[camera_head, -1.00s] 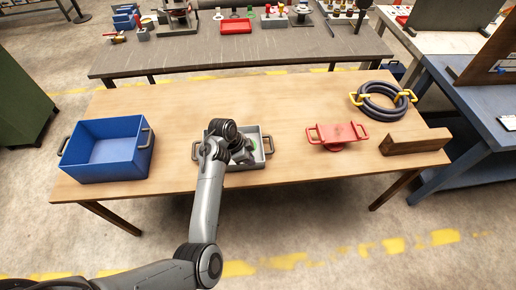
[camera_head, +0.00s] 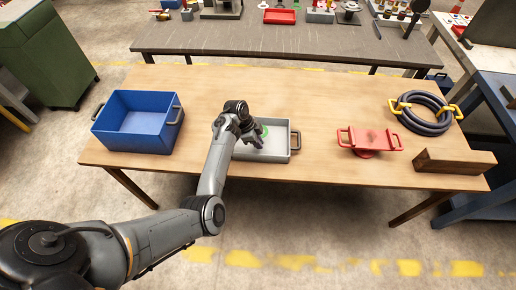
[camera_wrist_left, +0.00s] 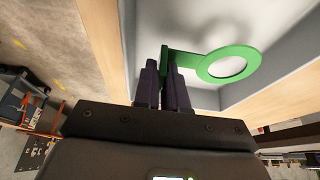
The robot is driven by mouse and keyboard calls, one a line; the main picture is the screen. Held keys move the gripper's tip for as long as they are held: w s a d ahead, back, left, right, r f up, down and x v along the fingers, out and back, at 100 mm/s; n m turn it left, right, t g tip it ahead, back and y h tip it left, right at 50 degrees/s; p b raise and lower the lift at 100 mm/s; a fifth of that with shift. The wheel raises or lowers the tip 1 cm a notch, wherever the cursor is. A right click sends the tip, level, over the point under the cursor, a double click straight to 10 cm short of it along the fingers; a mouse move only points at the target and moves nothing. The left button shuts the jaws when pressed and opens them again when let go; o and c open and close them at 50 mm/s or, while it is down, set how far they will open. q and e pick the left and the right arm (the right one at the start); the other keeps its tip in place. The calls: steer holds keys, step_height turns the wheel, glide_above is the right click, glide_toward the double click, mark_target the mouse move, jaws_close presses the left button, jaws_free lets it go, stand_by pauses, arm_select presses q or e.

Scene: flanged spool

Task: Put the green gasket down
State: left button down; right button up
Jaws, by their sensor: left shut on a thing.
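The green gasket (camera_head: 265,131) is a flat ring with a tab. In the left wrist view the gasket (camera_wrist_left: 255,63) shows its ring to the right of the fingers. My left gripper (camera_head: 257,143) is shut on its tab; the fingers (camera_wrist_left: 164,80) show dark in the wrist view. The gasket is inside the outline of the light grey tray (camera_head: 280,147), over its floor. I cannot tell whether it touches the floor. My right gripper is not in view.
A blue bin (camera_head: 138,143) stands left of the tray on the wooden table (camera_head: 215,82). A red two-handled part (camera_head: 370,139), a coiled dark hose (camera_head: 424,128) with yellow handles and a wooden block (camera_head: 455,162) are to the right. The table behind the tray is clear.

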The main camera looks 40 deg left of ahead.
arm_select(q)
step_height(320, 180, down, 4)
steer(key=shift+r+b, duration=0.25)
steer(key=shift+b, duration=0.25)
steer(key=shift+f, duration=0.25)
steer(key=shift+f, duration=0.1)
steer(key=c, duration=1.2)
jaws_free()
